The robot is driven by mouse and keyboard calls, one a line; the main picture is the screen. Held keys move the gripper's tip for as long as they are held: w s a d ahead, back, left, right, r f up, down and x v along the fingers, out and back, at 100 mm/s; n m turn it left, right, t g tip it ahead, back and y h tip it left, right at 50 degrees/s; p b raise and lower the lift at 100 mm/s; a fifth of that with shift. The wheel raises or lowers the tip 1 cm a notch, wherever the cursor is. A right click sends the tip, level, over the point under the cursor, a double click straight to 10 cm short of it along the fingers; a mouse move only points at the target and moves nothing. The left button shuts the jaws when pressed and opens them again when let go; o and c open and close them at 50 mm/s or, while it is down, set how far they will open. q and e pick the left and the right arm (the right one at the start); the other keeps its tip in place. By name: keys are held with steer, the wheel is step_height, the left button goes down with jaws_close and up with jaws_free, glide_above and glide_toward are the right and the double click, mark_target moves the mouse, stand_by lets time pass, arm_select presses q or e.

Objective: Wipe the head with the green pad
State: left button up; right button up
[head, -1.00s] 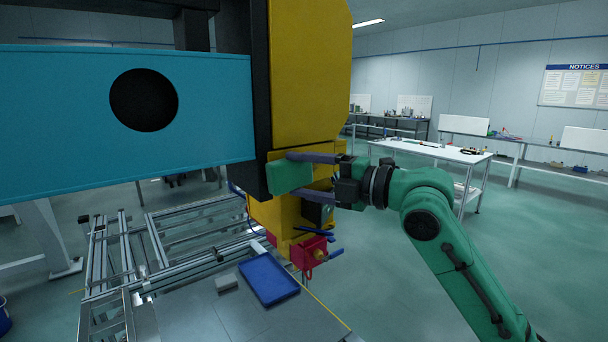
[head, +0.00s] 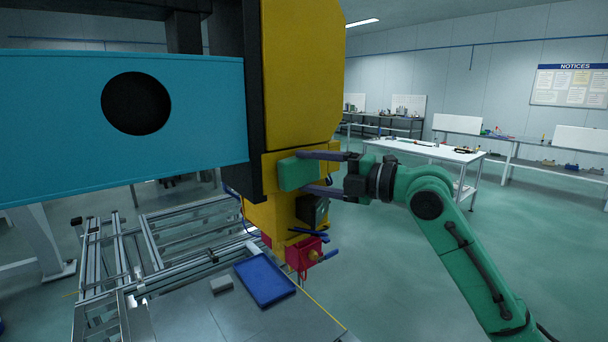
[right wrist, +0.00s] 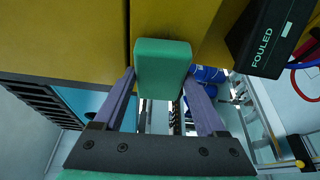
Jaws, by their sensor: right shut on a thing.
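The green pad (head: 295,174) is a small block held between the purple fingers of my right gripper (head: 308,173). It also shows in the right wrist view (right wrist: 162,66). The head (head: 300,85) is a tall yellow machine body with a black strip along its left side. The pad is in front of the head's lower part, close to its yellow face. I cannot tell for sure whether they touch. A black box (right wrist: 271,37) marked "FOULED" sits on the head beside the pad. My left gripper is not in view.
A large cyan panel (head: 60,120) with a dark round hole stands left of the head. Below are a red fitting (head: 304,254), a blue tray (head: 264,280), a grey block (head: 222,285) and metal rails (head: 115,255). The floor to the right is open up to a white table (head: 430,150).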

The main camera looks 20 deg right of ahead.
mark_target(289, 176)
steer(key=shift+w+d, duration=0.35)
steer(key=shift+d, duration=0.45)
steer(key=shift+w+d, duration=0.35)
steer(key=shift+d, duration=0.4)
steer(key=shift+a+b, duration=0.25)
steer(key=shift+b, duration=0.25)
steer(key=shift+s+a+b, duration=0.25)
steer(key=shift+s+a, duration=0.1)
steer(key=shift+a, duration=0.4)
steer(key=shift+s+a+b, duration=0.2)
steer(key=shift+s+a, duration=0.1)
steer(key=shift+a, duration=0.4)
steer(key=shift+s+a, duration=0.25)
steer(key=shift+a, duration=0.4)
steer(key=shift+s+a, duration=0.25)
steer(key=shift+a, duration=0.35)
steer(key=shift+s+a, duration=0.25)
steer(key=shift+a, duration=0.4)
